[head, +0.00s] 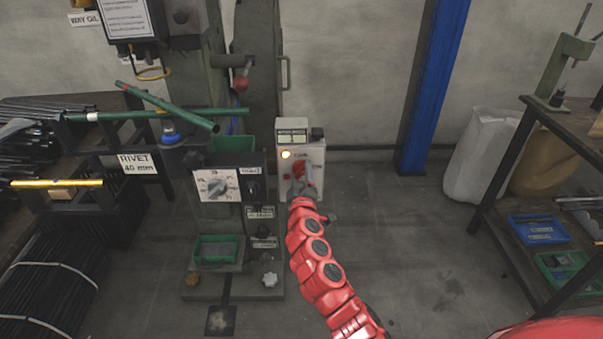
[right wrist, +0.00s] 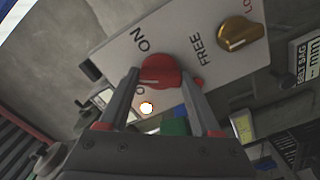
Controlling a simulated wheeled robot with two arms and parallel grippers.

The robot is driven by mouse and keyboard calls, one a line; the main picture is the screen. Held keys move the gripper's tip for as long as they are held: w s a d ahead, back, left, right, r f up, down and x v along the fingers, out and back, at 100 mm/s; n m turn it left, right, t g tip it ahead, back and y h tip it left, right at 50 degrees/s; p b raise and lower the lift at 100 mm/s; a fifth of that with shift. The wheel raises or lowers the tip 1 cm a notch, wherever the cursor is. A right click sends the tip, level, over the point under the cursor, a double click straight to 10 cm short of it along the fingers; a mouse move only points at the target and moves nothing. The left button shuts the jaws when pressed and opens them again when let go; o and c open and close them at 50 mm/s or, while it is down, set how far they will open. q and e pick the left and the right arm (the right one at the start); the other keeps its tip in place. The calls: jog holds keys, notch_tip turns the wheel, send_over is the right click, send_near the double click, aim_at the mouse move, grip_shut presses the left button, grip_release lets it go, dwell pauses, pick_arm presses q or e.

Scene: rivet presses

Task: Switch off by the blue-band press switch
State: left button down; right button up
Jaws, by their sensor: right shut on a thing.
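The switch box (head: 291,135) is a light grey box beside the green press. A round lamp (head: 286,155) on it glows. My right gripper (head: 300,180) is at the front of the box, partly covering it. In the right wrist view, the red rotary knob (right wrist: 160,72) sits between the fingertips of my right gripper (right wrist: 162,84), which is shut on it. "ON" and "O" are printed beside the knob. The glowing lamp (right wrist: 147,107) shows below it. I cannot tell exactly where the knob points. My left gripper is out of view.
A gold knob (right wrist: 238,33) marked "FREE" is near the red knob. The press (head: 215,130) carries a dial plate (head: 218,185) and a green tray (head: 218,251). A blue pillar (head: 435,85) and a shelf (head: 555,197) stand to the right. Floor between box and shelf is clear.

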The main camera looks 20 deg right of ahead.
jog(key=n+p, duration=0.1)
jog(key=n, duration=0.2)
jog(key=shift+n, duration=0.3)
jog(key=shift+n+p, duration=0.65)
jog(key=shift+n, duration=0.95)
jog(key=o, duration=1.4)
jog(key=p+v, duration=0.1)
jog(key=v, duration=1.6)
jog(key=shift+s+a, duration=0.1)
jog(key=shift+s, duration=0.15)
